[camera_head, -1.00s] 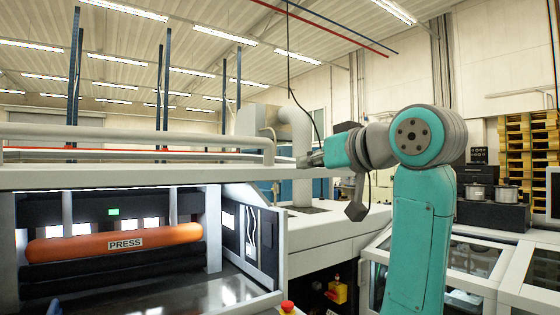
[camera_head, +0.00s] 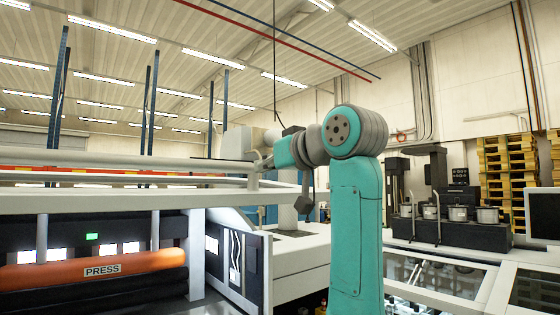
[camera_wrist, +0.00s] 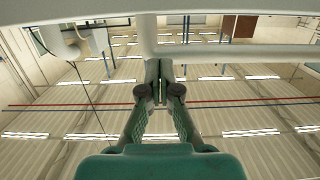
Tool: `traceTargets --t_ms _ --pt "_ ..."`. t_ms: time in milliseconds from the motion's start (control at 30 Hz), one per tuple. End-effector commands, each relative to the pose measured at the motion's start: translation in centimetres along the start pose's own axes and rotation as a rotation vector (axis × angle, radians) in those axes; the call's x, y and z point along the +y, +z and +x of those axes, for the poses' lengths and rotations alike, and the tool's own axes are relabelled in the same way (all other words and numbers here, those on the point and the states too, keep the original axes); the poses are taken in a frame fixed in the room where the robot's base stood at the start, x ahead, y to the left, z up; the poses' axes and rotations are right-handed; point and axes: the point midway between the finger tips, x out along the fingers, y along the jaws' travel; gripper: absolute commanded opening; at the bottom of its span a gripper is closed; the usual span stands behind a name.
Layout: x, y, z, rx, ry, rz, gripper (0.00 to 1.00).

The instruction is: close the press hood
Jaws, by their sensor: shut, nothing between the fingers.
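The press stands open at lower left in the head view, with its orange roller marked PRESS (camera_head: 103,270) in plain sight. A pale rail (camera_head: 110,181) runs across above the opening, over a wide white beam (camera_head: 90,201); I take these to be part of the raised hood, but cannot tell where the hood ends. My gripper (camera_head: 262,163) is at the rail's right end, small and partly lost against it. In the wrist view my gripper (camera_wrist: 160,68) is shut and empty, its tips close to a white bar (camera_wrist: 235,53). I cannot tell whether they touch.
The press's side panel (camera_head: 238,262) stands right of the opening. A grey unit (camera_head: 250,140) rises behind my gripper. A glass-topped machine (camera_head: 440,275) and a dark bench with pots (camera_head: 455,232) lie to the right. The space above the rail looks clear.

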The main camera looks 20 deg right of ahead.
Motion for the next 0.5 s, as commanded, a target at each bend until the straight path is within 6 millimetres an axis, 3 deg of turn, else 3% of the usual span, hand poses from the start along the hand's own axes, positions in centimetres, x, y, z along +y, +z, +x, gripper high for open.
traceTargets --t_ms 200,500 --pt "0.0 2.9 0.7 0.000 0.000 0.000 0.00" --pt "0.0 3.9 1.0 0.000 0.000 0.000 0.00"
